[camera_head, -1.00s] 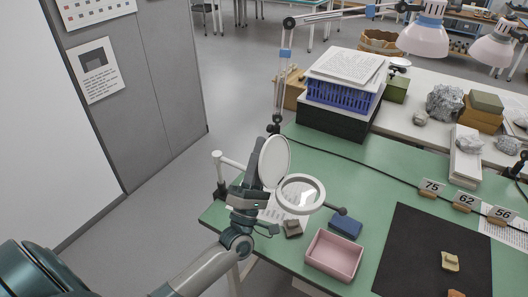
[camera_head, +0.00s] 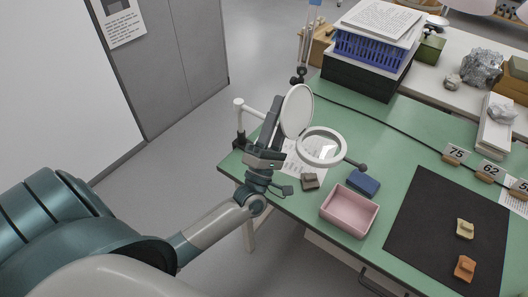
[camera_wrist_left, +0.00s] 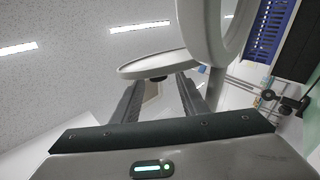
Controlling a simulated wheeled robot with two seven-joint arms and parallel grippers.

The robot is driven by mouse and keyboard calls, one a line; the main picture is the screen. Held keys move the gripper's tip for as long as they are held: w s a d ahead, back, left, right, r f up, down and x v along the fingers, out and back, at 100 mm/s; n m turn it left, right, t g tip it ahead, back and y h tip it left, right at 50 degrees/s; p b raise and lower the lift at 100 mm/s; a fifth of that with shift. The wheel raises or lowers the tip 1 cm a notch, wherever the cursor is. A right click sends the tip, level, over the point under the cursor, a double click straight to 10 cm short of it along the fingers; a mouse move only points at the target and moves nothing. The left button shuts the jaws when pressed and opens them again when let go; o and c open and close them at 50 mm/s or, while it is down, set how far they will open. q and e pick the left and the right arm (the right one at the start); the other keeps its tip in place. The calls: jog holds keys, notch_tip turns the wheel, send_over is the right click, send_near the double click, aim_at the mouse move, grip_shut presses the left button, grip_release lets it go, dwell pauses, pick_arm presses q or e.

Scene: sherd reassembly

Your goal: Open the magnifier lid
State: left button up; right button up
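The magnifier (camera_head: 337,159) is a white ring with a clear lens on an arm over the green table. Its round white lid (camera_head: 298,111) stands raised, steeply tilted, at the ring's far left edge. My left gripper (camera_head: 274,118) is upright just left of the lid, fingers pointing up. In the left wrist view the two dark fingers (camera_wrist_left: 160,97) are apart, with a gap between them. The lid (camera_wrist_left: 150,66) lies across beyond the fingertips there, a dark knob under it; I cannot tell if they touch. The ring (camera_wrist_left: 181,22) is at upper right. My right gripper is not in view.
A pink tray (camera_head: 349,229), a blue block (camera_head: 363,183) and a grey-brown sherd (camera_head: 310,181) lie near the magnifier. A black mat (camera_head: 430,225) holds two sherds. A white post (camera_head: 240,122) stands left of my gripper. Stacked crates (camera_head: 366,75) stand behind.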

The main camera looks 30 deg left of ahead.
pick_arm(q)
jog(key=b+v, duration=0.4)
jog(key=v, duration=1)
jog(key=shift+s+f, duration=0.2)
jog(key=shift+f, duration=0.1)
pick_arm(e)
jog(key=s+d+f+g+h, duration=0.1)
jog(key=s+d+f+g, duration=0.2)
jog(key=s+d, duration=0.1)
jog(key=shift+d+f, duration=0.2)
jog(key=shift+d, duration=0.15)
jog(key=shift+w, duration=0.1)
pick_arm(q)
jog(key=shift+s, duration=0.1)
